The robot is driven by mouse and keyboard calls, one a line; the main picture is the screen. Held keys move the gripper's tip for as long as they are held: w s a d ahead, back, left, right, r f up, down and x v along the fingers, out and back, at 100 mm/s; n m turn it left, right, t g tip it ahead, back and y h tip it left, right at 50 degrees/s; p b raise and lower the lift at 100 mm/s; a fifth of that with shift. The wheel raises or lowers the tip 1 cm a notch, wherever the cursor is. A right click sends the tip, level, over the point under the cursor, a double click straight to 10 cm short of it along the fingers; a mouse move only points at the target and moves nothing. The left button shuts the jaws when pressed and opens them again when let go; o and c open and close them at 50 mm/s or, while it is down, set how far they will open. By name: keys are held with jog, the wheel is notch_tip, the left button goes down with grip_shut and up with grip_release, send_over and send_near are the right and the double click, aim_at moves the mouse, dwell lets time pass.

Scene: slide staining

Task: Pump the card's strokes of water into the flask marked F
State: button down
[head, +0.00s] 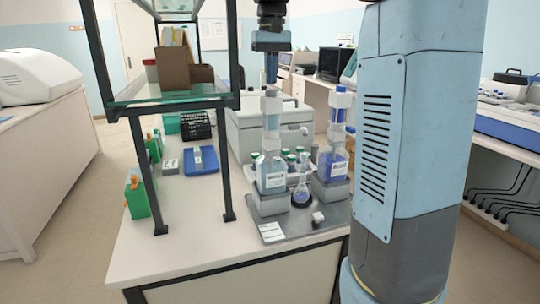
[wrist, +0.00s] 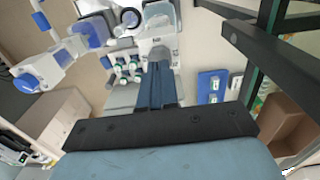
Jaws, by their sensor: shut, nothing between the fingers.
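My gripper (head: 271,80) is shut and empty, pointing down just above the pump head (head: 271,101) of the left dispenser bottle. I cannot tell whether the fingertips touch it. In the wrist view my shut blue fingers (wrist: 158,68) point at that white dispenser. The left bottle (head: 271,173) holds pale, clear-looking liquid and has a white label too small to read. The right bottle (head: 333,168) holds blue-violet liquid under a blue-and-white pump. A small flask (head: 302,191) stands between them on a dark ring; its mark is not readable. A white card (head: 271,232) lies in front; its writing is unreadable.
Both bottles stand on grey blocks on a grey tray (head: 300,229). A small white cube (head: 318,219) is at its front. Several green-capped bottles (wrist: 121,68) stand behind. A dark-framed shelf (head: 160,100) rises close on the left, with a blue case (head: 201,160) below.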

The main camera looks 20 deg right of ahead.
aim_at(271, 90)
jog(key=shift+f, duration=0.25)
jog(key=shift+f, duration=0.3)
jog(key=shift+f, duration=1.9)
dwell(0.5)
jog(key=shift+r, duration=2.45)
jog(key=shift+f, duration=0.1)
jog(key=shift+f, duration=0.35)
jog(key=shift+f, duration=0.35)
